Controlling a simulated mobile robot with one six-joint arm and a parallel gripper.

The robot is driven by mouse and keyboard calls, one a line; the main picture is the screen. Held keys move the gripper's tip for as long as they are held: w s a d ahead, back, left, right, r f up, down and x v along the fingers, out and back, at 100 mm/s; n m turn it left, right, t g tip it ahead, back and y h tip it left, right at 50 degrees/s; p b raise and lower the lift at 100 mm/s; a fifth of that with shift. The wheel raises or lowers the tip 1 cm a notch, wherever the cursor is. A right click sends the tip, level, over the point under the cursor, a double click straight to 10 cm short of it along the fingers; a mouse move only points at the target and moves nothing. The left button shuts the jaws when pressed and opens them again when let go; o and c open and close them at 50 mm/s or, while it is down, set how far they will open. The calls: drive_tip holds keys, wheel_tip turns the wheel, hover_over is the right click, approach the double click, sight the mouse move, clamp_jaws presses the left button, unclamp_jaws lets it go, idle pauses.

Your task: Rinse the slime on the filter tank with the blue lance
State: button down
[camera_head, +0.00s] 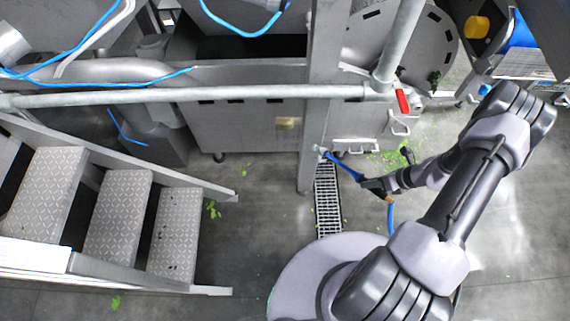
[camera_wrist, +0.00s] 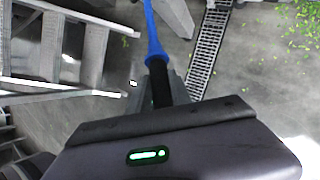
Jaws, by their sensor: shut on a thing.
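My gripper (camera_head: 372,186) is shut on the blue lance (camera_head: 345,168), right of the upright steel post. The lance points up and left, its tip close to the post. A blue hose (camera_head: 390,218) hangs below my gripper. In the wrist view the lance (camera_wrist: 153,35) runs up out of my gripper (camera_wrist: 165,88). A large grey steel tank (camera_head: 245,125) stands behind the rail; I cannot tell whether it is the filter tank. Bright green matter (camera_head: 392,157) lies near the floor right of the post; I cannot make out slime on a tank wall.
A steel staircase (camera_head: 118,215) stands at left. A horizontal pipe rail (camera_head: 230,94) crosses in front of the machines and meets the post (camera_head: 319,110). A red-handled valve (camera_head: 403,101) is near its right end. A floor drain grate (camera_head: 328,205) lies below. Floor between stairs and grate is mostly clear.

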drive_tip(key=d+b, duration=0.3)
drive_tip(key=d, duration=0.7)
drive_tip(key=shift+s, duration=0.4)
idle(0.8)
drive_tip(key=c, duration=2.1)
unclamp_jaws()
drive_tip(key=shift+c, duration=0.2)
drive_tip(key=o, duration=0.4)
drive_tip(key=shift+c, duration=1.5)
